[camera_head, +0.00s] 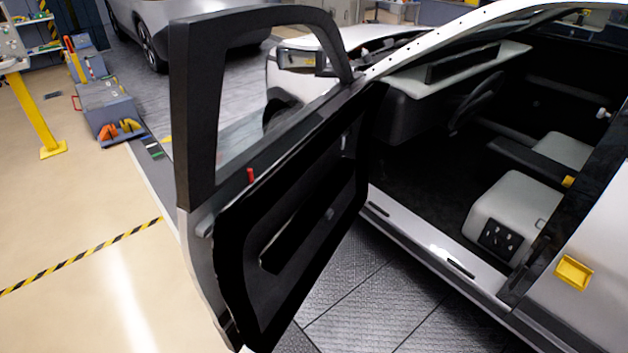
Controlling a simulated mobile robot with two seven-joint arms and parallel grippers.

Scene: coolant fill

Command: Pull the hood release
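A white car stands with its front door (240,215) swung wide open toward me. Through the opening I see the dark footwell (425,175), the steering wheel (477,100), the dashboard (440,75) and a light grey seat (515,210). I cannot make out a hood release lever; the area under the dashboard is dark. A small red piece (250,176) sits on the top edge of the door's inner panel. Neither of my grippers shows in the head view.
The open door blocks the left of the doorway; its right side is open above the sill (435,247). A blue-grey toolbox (105,105) and a yellow post (38,115) stand at left. Black-and-yellow tape (80,257) marks the floor. Another car (190,25) stands behind.

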